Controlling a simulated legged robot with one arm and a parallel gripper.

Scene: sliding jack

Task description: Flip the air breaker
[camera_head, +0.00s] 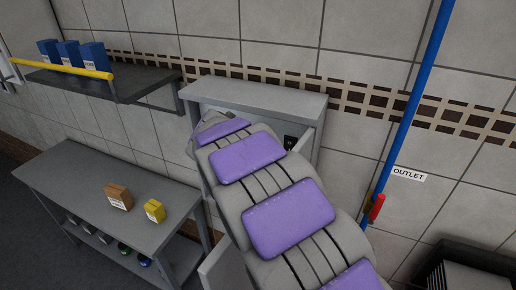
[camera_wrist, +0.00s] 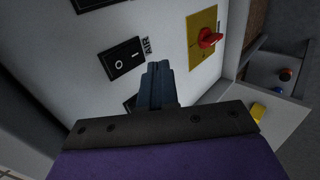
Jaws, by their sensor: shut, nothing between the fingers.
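The air breaker (camera_wrist: 124,58) is a black rocker switch with O and I marks on the cabinet's pale inner panel in the wrist view. The AIR label (camera_wrist: 147,46) stands at its right side. My gripper (camera_wrist: 157,70) is shut and empty, with its fingertips just below and right of the air breaker. I cannot tell whether they touch the panel. In the head view, the open grey cabinet (camera_head: 262,93) is on the wall, and my arm covers most of its inside and hides my gripper.
Another black switch (camera_wrist: 90,4) is at the top edge, and one below is partly hidden by my fingers. A red rotary knob (camera_wrist: 208,38) on a yellow plate is to the right. In the head view, a shelf (camera_head: 120,88), a bench (camera_head: 100,180) with two small boxes and a blue pipe (camera_head: 415,90) flank the cabinet.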

